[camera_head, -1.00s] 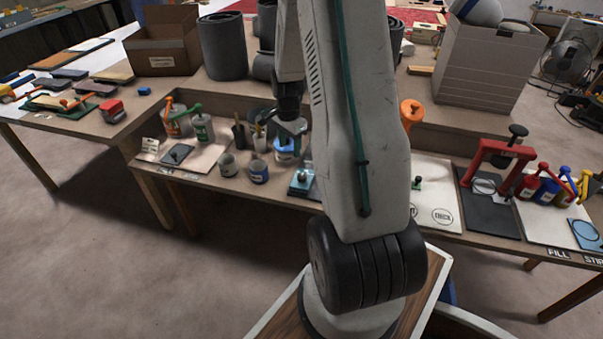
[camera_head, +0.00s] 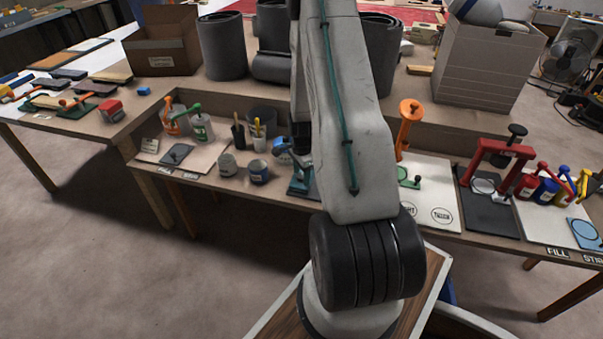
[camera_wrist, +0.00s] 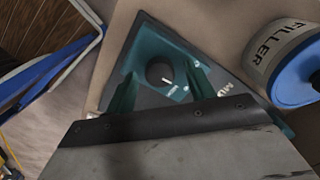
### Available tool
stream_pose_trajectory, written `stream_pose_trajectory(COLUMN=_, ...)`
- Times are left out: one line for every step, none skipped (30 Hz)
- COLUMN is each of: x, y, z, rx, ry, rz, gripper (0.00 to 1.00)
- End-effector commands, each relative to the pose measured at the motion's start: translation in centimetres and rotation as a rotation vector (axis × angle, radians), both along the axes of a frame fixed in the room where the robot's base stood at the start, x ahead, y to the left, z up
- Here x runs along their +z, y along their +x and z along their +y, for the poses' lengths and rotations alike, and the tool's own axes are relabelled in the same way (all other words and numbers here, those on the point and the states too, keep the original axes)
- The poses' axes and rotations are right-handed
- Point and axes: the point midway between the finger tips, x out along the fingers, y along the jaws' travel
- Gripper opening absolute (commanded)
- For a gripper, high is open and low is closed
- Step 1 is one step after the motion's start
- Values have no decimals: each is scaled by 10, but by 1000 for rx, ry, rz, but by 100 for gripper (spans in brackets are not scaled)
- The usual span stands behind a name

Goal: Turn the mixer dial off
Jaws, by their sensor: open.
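The mixer is a teal unit (camera_wrist: 128,56) that fills the middle of the wrist view, and part of it shows in the head view (camera_head: 299,187) beside my arm. Its dial (camera_wrist: 156,69) is a round dark knob with a white mark next to it. My gripper (camera_wrist: 161,80) is open, with one green finger on each side of the dial in the wrist view. I cannot tell whether the fingers touch the dial. In the head view my arm hides the gripper and part of the mixer.
A red press (camera_head: 502,155) and an orange-topped tool (camera_head: 410,112) stand to the right.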

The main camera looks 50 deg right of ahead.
Motion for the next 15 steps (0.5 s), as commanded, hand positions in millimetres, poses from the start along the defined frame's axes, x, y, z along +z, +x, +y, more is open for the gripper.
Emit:
stream_pose_trajectory(x=0, y=0, z=0, rx=0, ry=0, rz=0, gripper=54)
stream_pose_trajectory(x=0, y=0, z=0, rx=0, ry=0, rz=-1, gripper=54)
stream_pose_trajectory(x=0, y=0, z=0, rx=0, ry=0, rz=-1, gripper=54)
stream_pose_trajectory(x=0, y=0, z=0, rx=0, ry=0, rz=-1, gripper=54)
stream_pose_trajectory(x=0, y=0, z=0, rx=0, ry=0, rz=-1, gripper=54)
stream_pose_trajectory(x=0, y=0, z=0, rx=0, ry=0, rz=-1, gripper=48)
stream_pose_trajectory(x=0, y=0, z=0, rx=0, ry=0, rz=-1, gripper=40)
stream_pose_trajectory(x=0, y=0, z=0, rx=0, ry=0, rz=-1, gripper=32)
stream_pose_trajectory(x=0, y=0, z=0, rx=0, ry=0, rz=-1, gripper=20)
stream_pose_trajectory(x=0, y=0, z=0, rx=0, ry=0, rz=-1, gripper=12)
stream_pose_trajectory(x=0, y=0, z=0, rx=0, ry=0, rz=-1, gripper=9)
stream_pose_trajectory(x=0, y=0, z=0, rx=0, ry=0, rz=-1, gripper=9)
stream_pose_trajectory(x=0, y=0, z=0, rx=1, ry=0, rz=-1, gripper=9)
stream_pose_trajectory(x=0, y=0, z=0, rx=1, ry=0, rz=-1, gripper=9)
stream_pose_trajectory(x=0, y=0, z=0, rx=2, ry=0, rz=-1, gripper=9)
